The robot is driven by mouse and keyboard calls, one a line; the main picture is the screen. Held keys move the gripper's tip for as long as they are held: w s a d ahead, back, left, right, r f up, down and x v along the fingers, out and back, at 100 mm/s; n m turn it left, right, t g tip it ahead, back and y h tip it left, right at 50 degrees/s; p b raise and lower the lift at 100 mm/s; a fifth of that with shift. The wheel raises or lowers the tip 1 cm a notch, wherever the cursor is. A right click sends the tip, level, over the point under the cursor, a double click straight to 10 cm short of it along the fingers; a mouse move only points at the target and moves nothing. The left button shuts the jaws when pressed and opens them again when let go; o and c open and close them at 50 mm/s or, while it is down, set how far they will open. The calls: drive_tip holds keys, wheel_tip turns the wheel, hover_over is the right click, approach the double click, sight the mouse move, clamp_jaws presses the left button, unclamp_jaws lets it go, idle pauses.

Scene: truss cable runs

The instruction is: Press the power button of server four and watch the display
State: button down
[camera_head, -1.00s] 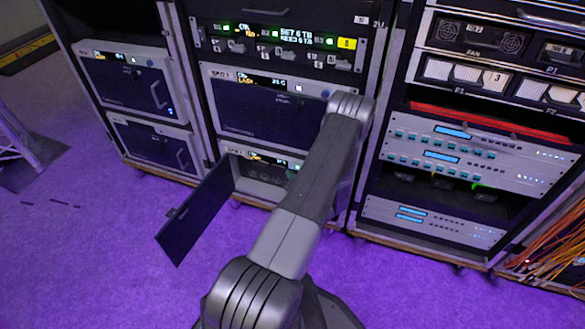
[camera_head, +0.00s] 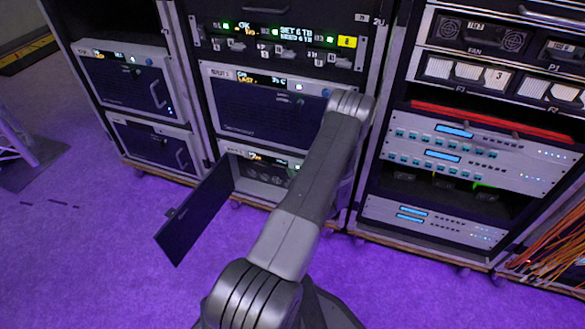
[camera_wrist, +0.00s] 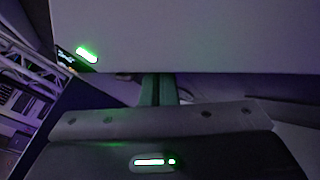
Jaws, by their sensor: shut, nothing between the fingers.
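The lower server (camera_head: 230,149) in the middle rack has its dark front door (camera_head: 196,213) swung open to the left. Its small display (camera_head: 256,156) is lit; its text is too small to read, and so is its label, so I cannot confirm which number it bears. My arm covers its right part. In the wrist view, my gripper (camera_wrist: 160,88) is shut and empty, its fingertips at the lower edge of a pale panel (camera_wrist: 190,35). A green light (camera_wrist: 87,54) glows on that panel's left. Whether the fingers touch a button is hidden. My gripper is hidden in the head view.
A shut server (camera_head: 255,112) with a lit display sits above. A unit with a text display (camera_head: 296,34) is higher up. Two shut servers (camera_head: 125,85) stand in the left rack. Orange cables (camera_head: 555,245) hang at the right. The purple floor in front is clear.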

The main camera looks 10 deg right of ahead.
drive_tip(key=shift+w+d+r+b, duration=0.35)
drive_tip(key=shift+w+d+b, duration=0.05)
drive_tip(key=shift+w, duration=0.15)
idle(0.9)
drive_tip(key=shift+s+a, duration=0.2)
idle(0.4)
drive_tip(key=shift+s+a+f, duration=0.1)
drive_tip(key=shift+s+a, duration=0.4)
drive_tip(key=shift+s, duration=0.25)
drive_tip(key=shift+s+a+f, duration=0.1)
drive_tip(key=shift+s+a, duration=0.4)
drive_tip(key=shift+s, duration=0.3)
drive_tip(key=shift+s+a+f, duration=0.1)
drive_tip(key=shift+s+a, duration=0.4)
drive_tip(key=shift+s, duration=0.25)
